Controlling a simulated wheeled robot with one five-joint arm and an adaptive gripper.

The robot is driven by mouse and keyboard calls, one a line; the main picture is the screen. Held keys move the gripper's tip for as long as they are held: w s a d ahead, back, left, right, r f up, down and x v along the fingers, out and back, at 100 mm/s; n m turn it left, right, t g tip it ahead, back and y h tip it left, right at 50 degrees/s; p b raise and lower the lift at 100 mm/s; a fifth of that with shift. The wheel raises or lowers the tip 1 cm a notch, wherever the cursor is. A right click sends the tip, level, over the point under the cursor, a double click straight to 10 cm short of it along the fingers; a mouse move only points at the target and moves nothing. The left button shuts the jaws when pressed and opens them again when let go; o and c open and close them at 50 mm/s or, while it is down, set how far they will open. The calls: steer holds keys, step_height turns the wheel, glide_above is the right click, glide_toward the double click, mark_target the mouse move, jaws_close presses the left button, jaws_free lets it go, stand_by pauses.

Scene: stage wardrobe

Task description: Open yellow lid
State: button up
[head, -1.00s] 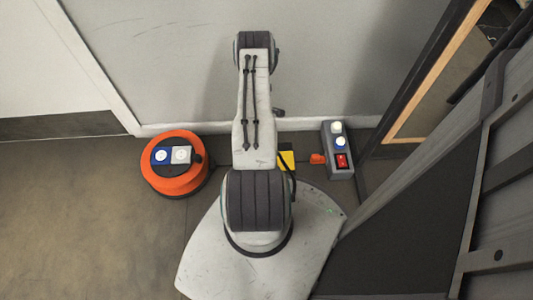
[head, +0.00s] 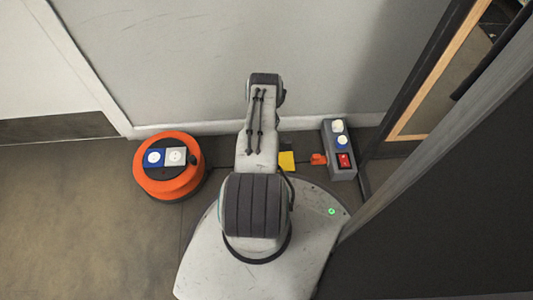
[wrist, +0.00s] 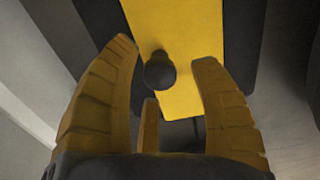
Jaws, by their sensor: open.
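The yellow lid (wrist: 178,35) is a flat yellow panel with a dark round knob (wrist: 159,70) in the wrist view. I cannot tell how far the knob is in depth. A yellow patch (head: 287,161), which looks like part of the lid, shows just right of my arm in the head view.
An orange round cable reel (head: 168,185) with blue and grey sockets stands on the floor at left. A grey socket box (head: 339,165) with a red switch is at right by the wall. A dark panel (head: 440,210) fills the right side. Floor at far left is clear.

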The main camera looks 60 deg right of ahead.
steer(key=shift+f, duration=0.4)
jaws_close()
stand_by(0.4)
